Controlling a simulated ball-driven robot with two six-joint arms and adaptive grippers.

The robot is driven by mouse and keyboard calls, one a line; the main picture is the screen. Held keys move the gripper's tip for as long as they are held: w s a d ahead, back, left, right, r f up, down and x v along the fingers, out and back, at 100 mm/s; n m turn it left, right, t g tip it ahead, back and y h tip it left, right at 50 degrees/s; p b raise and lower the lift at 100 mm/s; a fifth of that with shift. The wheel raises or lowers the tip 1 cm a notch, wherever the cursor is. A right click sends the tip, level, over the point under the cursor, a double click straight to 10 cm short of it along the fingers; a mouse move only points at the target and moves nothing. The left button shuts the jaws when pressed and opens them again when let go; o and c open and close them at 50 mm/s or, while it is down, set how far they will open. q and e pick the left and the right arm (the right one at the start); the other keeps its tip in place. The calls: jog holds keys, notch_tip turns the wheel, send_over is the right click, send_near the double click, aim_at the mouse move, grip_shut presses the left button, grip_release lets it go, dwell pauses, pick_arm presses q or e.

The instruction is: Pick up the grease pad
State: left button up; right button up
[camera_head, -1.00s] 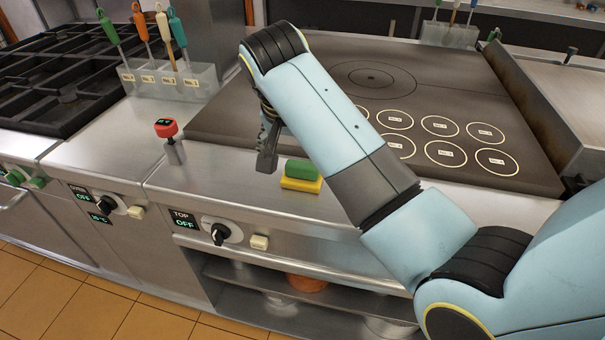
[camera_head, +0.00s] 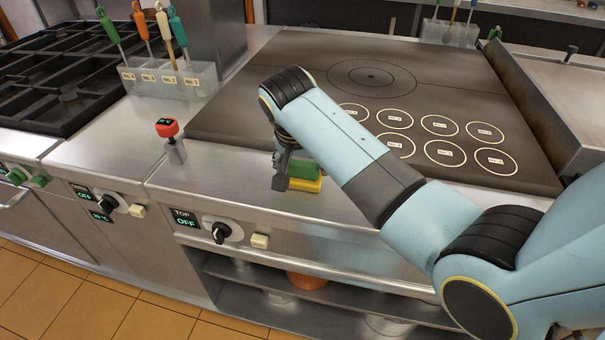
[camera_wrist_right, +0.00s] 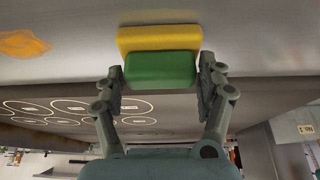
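The grease pad (camera_head: 310,185) is a small block with a green layer on a yellow layer. It lies on the steel counter in front of the dark hot plate, partly hidden behind my gripper in the head view. In the right wrist view the green layer (camera_wrist_right: 160,71) and yellow layer show whole. My right gripper (camera_head: 281,182) is down at the pad's left end in the head view. In the right wrist view its fingers (camera_wrist_right: 161,82) stand open, one at each side of the green layer, with hardly any gap. My left gripper is not in view.
A red-topped device (camera_head: 170,137) stands on the counter to the left. Behind it is a clear holder (camera_head: 172,80) with several coloured-handled tools. The hot plate (camera_head: 250,105) has labelled circles. A knob (camera_head: 221,232) is on the front panel.

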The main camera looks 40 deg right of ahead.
aim_at(307, 163)
jog(key=c, duration=0.7)
jog(key=shift+r, duration=0.5)
jog(key=r, duration=0.3)
jog(key=shift+s+d+r+b, duration=0.25)
jog(key=shift+d+r+b, duration=0.05)
jog(key=shift+d, duration=0.1)
jog(key=s+d+r, duration=0.4)
jog(key=d, duration=0.1)
jog(key=s+d+r, duration=0.2)
jog(key=s+d, duration=0.1)
jog(key=shift+d+r+b, duration=0.15)
jog(key=shift+r+b, duration=0.1)
jog(key=shift+b, duration=0.05)
